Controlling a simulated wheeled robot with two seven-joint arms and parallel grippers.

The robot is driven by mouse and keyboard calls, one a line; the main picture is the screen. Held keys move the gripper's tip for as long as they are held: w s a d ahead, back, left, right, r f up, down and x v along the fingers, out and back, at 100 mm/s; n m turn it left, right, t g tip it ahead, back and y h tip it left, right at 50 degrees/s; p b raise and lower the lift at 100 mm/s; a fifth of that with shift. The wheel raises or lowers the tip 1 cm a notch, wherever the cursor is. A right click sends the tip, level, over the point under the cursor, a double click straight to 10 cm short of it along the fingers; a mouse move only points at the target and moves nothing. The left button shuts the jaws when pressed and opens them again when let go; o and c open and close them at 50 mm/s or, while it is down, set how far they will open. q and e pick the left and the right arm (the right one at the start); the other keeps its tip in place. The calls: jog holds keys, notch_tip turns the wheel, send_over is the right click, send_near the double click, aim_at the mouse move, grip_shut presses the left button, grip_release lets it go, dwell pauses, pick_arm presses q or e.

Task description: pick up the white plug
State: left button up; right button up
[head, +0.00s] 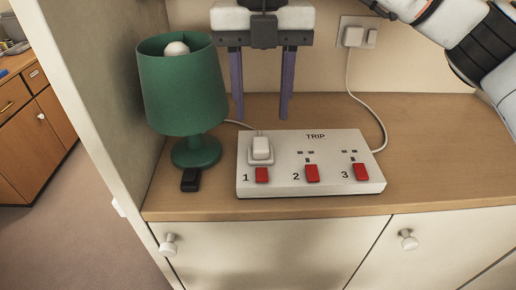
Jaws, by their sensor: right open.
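The white plug (261,147) sits in socket 1 of a white power strip (330,180) labelled TRIP, on the wooden cabinet top. A white cord leads from it towards the green lamp. My right gripper (261,118) is open and empty. Its two dark purple fingers point down, one on each side of the plug in the picture, and their tips appear above and behind it. My left gripper is not in view. Sockets 2 and 3 on the strip are empty, and a red switch lies in front of each socket.
A green lamp (182,90) stands left of the strip, with a small black object (190,180) in front of its base. Another white plug (353,36) is in the wall outlet, its cord running to the strip. The wooden top (440,150) is clear at right.

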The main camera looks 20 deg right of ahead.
aim_at(261, 146)
notch_tip(261, 146, down, 9)
jog(key=shift+r, duration=0.2)
jog(key=c, duration=0.8)
